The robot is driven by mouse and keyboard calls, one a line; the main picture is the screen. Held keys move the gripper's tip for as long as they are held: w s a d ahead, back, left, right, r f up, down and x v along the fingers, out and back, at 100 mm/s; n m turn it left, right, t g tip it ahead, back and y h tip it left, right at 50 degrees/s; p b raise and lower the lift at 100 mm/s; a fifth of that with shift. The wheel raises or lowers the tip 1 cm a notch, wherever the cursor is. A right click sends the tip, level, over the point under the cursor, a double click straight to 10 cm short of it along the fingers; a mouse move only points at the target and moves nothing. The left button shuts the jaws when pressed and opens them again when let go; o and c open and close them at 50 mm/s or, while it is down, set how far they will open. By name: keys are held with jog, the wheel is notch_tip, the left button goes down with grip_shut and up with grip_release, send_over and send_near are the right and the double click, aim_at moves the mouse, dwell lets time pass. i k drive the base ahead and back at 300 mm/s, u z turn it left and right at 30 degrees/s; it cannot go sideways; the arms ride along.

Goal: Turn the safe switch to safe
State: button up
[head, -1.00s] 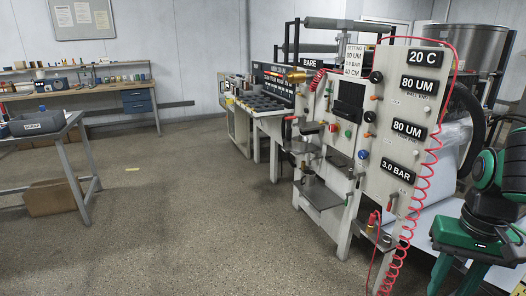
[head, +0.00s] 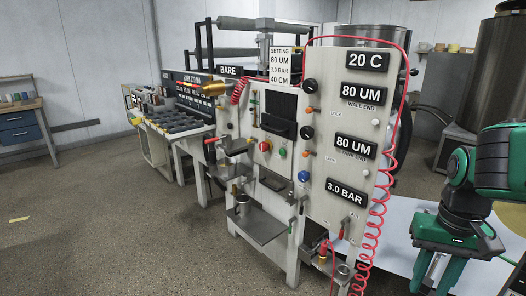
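The machine's white control panel (head: 330,110) stands in the middle of the head view. It carries black displays, knobs and buttons. A small red-handled switch (head: 345,225) sits low on the panel, below the 3.0 BAR display (head: 346,192). Another red handle (head: 211,140) sticks out at the left side of the machine. No safe label is readable, so I cannot tell which control is the safe switch. My gripper (head: 437,272) is at the lower right, pointing down, apart from the panel. Its green fingers are spread, with nothing seen between them.
A coiled red hose (head: 378,215) hangs along the panel's right edge. A metal shelf (head: 255,225) juts out from the machine's lower front. A large metal drum (head: 500,75) stands behind at right. A workbench (head: 22,120) is at far left. The floor (head: 110,240) in front is clear.

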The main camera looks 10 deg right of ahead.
aim_at(265, 146)
jog(key=u, duration=0.05)
jog(key=k, duration=0.6)
jog(key=u, duration=0.4)
jog(key=i, duration=1.5)
jog(key=z, duration=0.1)
